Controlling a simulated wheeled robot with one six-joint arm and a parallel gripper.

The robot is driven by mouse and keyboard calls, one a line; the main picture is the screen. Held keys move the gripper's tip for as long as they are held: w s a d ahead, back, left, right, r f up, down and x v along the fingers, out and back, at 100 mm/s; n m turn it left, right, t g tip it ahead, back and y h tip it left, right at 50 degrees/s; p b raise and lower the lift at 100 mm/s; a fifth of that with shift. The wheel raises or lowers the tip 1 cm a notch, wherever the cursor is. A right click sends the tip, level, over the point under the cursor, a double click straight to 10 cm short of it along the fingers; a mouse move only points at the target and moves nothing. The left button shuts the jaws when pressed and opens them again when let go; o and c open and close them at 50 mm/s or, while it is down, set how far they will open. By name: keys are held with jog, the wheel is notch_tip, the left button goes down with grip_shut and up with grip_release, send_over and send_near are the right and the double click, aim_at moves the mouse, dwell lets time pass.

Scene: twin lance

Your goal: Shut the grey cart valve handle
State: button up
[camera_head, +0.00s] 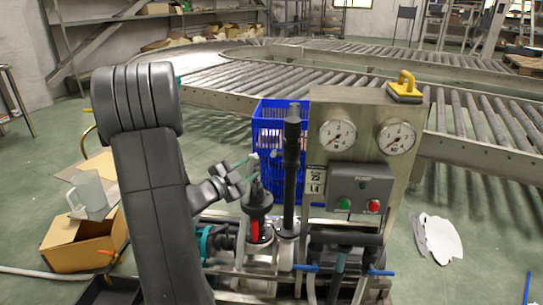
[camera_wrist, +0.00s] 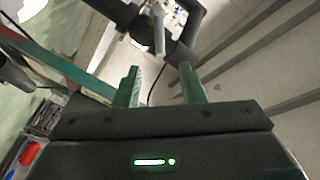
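In the wrist view, a short grey lever handle (camera_wrist: 159,34) sticks out from a dark pipe fitting at the top centre. My gripper (camera_wrist: 159,70) is open, with its two green fingers apart and nothing between them. The handle lies beyond the fingertips, roughly in line with the gap, and does not appear to touch them. In the head view, the metal pump cart (camera_head: 345,105) stands at the centre, with dark pipes, a red handle (camera_head: 255,229) and blue handles (camera_head: 380,272). I cannot pick out the grey handle surely there. My arm covers the cart's left side.
The cart panel carries two gauges (camera_head: 338,135), a button box (camera_head: 360,188) and a yellow-handled block (camera_head: 404,87). A black upright pipe (camera_head: 292,150) rises near the cart's middle. Behind are a blue crate (camera_head: 268,125) and a roller conveyor (camera_head: 470,110). A cardboard box (camera_head: 75,250) lies left.

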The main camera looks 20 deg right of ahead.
aim_at(273, 155)
jog(key=b+x, duration=0.1)
jog(key=x, duration=1)
jog(key=shift+w+d, duration=0.15)
jog(key=shift+d, duration=0.2)
grip_shut()
jog(key=shift+f, duration=0.1)
